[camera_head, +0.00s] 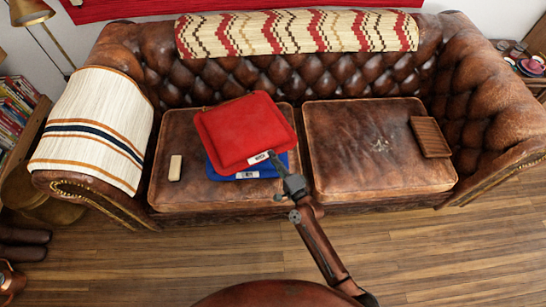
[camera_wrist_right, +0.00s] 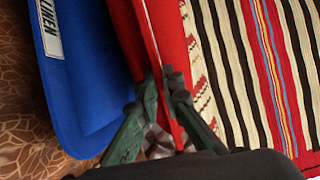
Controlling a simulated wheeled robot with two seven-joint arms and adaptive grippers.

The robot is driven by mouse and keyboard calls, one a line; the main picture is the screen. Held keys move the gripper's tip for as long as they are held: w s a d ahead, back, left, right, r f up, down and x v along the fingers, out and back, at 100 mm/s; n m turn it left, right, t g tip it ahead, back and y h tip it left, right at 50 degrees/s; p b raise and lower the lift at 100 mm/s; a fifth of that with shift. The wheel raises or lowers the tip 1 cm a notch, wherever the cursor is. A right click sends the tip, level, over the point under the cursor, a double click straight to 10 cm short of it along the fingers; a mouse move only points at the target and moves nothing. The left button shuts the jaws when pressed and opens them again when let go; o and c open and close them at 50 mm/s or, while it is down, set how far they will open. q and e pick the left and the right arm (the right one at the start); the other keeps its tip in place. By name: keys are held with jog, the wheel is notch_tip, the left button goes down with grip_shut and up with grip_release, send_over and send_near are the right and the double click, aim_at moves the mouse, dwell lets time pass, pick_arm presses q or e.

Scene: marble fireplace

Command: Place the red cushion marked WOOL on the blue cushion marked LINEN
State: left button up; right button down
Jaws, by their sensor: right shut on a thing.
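The red cushion (camera_head: 243,128) is over the left seat of the sofa, slightly tilted, with a small white label on its near edge too small to read. The blue cushion (camera_head: 247,171) lies on that seat beneath it, mostly hidden; its front edge shows. In the right wrist view the blue cushion (camera_wrist_right: 75,75) carries a label reading LINEN, beside the red cushion (camera_wrist_right: 160,30). My right gripper (camera_head: 277,164) is shut on the red cushion's near right edge; its fingers (camera_wrist_right: 170,88) pinch that edge. I cannot tell whether the cushions touch. My left gripper is not in view.
The brown leather sofa (camera_head: 375,150) has a cream bar-shaped object (camera_head: 175,168) on the left seat and a brown slatted tray (camera_head: 430,137) by the right arm. A striped throw (camera_head: 95,130) covers the left arm. Wooden floor (camera_head: 420,240) is clear in front.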

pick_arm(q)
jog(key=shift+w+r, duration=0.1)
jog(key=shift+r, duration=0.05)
pick_arm(e)
jog(key=shift+r, duration=0.15)
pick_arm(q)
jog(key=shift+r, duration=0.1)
pick_arm(e)
jog(key=c, duration=2.5)
grip_release()
jog(key=shift+f, duration=0.25)
jog(key=o, duration=0.4)
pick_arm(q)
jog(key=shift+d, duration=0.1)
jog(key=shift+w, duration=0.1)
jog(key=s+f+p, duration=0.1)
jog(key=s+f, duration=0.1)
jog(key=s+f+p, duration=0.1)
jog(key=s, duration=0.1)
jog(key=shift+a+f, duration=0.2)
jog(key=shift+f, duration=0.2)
pick_arm(e)
jog(key=v, duration=1.2)
